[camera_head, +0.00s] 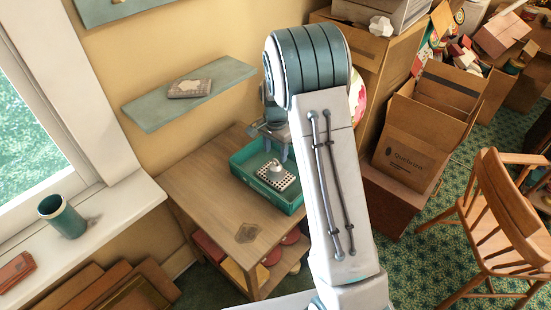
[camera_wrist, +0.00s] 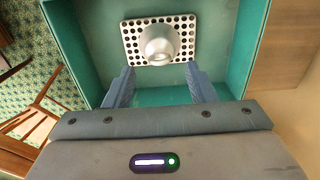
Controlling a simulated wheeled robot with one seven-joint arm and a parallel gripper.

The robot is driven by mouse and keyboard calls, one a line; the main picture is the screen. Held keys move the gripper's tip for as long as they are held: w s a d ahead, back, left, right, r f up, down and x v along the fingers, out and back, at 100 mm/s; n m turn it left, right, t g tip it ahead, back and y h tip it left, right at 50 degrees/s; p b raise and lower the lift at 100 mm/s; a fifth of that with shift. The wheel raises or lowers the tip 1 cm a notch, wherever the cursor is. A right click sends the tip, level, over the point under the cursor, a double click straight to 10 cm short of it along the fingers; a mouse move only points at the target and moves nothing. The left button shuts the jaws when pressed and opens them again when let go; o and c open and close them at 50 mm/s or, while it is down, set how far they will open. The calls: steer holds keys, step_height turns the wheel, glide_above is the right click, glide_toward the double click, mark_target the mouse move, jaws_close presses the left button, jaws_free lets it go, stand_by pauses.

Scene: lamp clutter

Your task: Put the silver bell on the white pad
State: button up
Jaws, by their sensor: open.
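The silver bell (camera_wrist: 160,42) stands on the white pad (camera_wrist: 133,46), a rectangular plate with dark holes, inside a teal tray (camera_wrist: 251,30). The head view also shows the bell (camera_head: 276,165), the pad (camera_head: 290,181) and the tray (camera_head: 284,200) on the wooden table. My gripper (camera_wrist: 160,68) is open and empty, its blue-grey fingers spread apart just in front of the bell in the wrist view. The bell is clear of both fingers. In the head view my gripper (camera_head: 272,142) is over the back of the tray, partly hidden by my arm.
The wooden table (camera_head: 200,185) has bare room left of and in front of the tray. A wall shelf (camera_head: 215,85) with a book hangs above. Cardboard boxes (camera_head: 415,140) stand to the right, and a wooden chair (camera_head: 500,215) is at the far right.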

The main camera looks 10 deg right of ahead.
mark_target(275, 159)
step_height(275, 159, up, 7)
steer(key=s+r+n+t, duration=0.1)
steer(key=s+r+n, duration=0.2)
steer(key=s+r, duration=0.3)
steer(key=s+r+n+t, duration=0.15)
steer(key=s+r, duration=0.25)
steer(key=s, duration=0.4)
steer(key=s+n, duration=0.6)
steer(key=s, duration=0.8)
steer(key=shift+s+d+f, duration=0.15)
steer(key=shift+s+d, duration=0.15)
steer(key=shift+t, duration=0.25)
